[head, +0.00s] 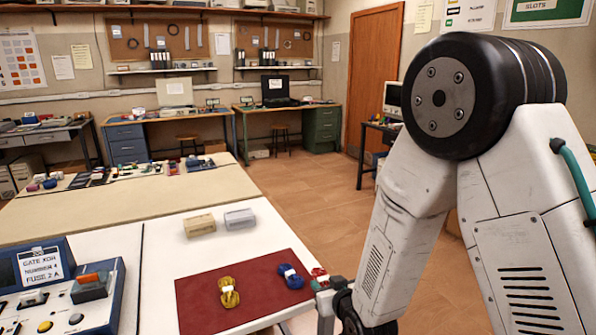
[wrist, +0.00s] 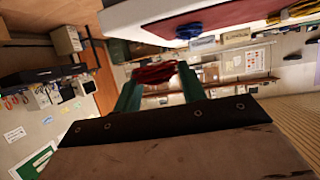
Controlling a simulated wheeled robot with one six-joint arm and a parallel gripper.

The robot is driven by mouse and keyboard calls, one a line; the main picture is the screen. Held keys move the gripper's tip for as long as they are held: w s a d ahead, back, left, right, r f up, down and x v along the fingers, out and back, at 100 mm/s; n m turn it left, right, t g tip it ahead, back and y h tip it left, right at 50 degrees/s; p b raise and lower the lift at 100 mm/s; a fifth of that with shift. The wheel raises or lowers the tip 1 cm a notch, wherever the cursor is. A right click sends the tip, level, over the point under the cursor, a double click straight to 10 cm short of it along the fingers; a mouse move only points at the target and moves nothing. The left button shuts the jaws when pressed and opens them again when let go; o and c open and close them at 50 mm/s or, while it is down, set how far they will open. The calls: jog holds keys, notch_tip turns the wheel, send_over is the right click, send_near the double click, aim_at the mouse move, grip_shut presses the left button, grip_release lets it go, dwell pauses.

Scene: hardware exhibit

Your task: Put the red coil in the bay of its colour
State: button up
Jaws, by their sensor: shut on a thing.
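The red coil (wrist: 155,73) sits between the two green fingers of my gripper (wrist: 158,84) in the wrist view. My gripper is shut on it. In the head view the red coil (head: 320,276) shows small at the right edge of the dark red mat (head: 200,300), beside the blue coil. My gripper (head: 322,286) there is partly hidden by my arm. The wrist view is turned over, and the coil looks held clear of the table. I cannot make out a red bay in either view.
A yellow coil (head: 229,291) and a blue coil (head: 291,276) lie on the mat. Two small boxes, beige (head: 199,225) and grey (head: 240,218), stand behind it. A blue control panel (head: 85,295) is at left. The tan surface (head: 130,205) behind is mostly clear.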

jog(key=w+d+m+h, duration=0.2)
jog(key=d, duration=0.7)
jog(key=w+d+m+h, duration=0.1)
jog(key=w+d+h, duration=0.15)
jog(key=d, duration=0.75)
jog(key=s+f, duration=0.5)
jog(key=f, duration=0.2)
jog(key=shift+d+f+m+t, duration=0.15)
jog(key=shift+f+m+t, duration=0.15)
jog(key=shift+f+t, duration=0.1)
jog(key=shift+s, duration=0.1)
